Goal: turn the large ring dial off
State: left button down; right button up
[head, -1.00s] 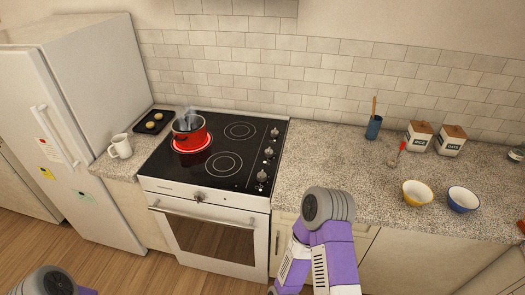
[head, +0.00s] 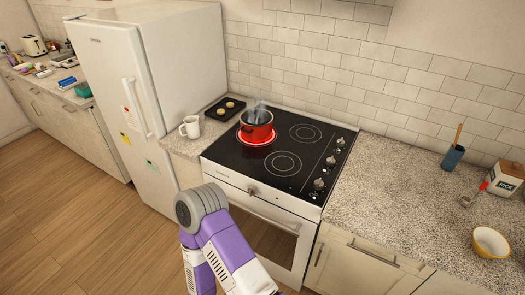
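A black cooktop (head: 240,158) is set into the counter above a white oven (head: 270,215). Several silver dials stand in a row along the cooktop's right side, with one at the back (head: 341,142) and one near the front (head: 319,184). Their markings are too small to read, and I cannot tell which dial belongs to the large ring. Another dial (head: 252,190) is on the oven front, close to my purple and white arm. Neither gripper shows.
A white mug (head: 190,127) and a black tray (head: 225,108) are left of the cooktop, beside the tall white fridge (head: 150,90). A blue cup (head: 453,156), a canister (head: 505,178) and a yellow bowl (head: 490,242) are on the right counter. The wooden floor (head: 90,220) is clear at left.

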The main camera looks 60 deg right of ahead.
aim_at(330, 162)
jog(key=u, duration=0.7)
jog(key=k, duration=1)
jog(key=z, duration=0.85)
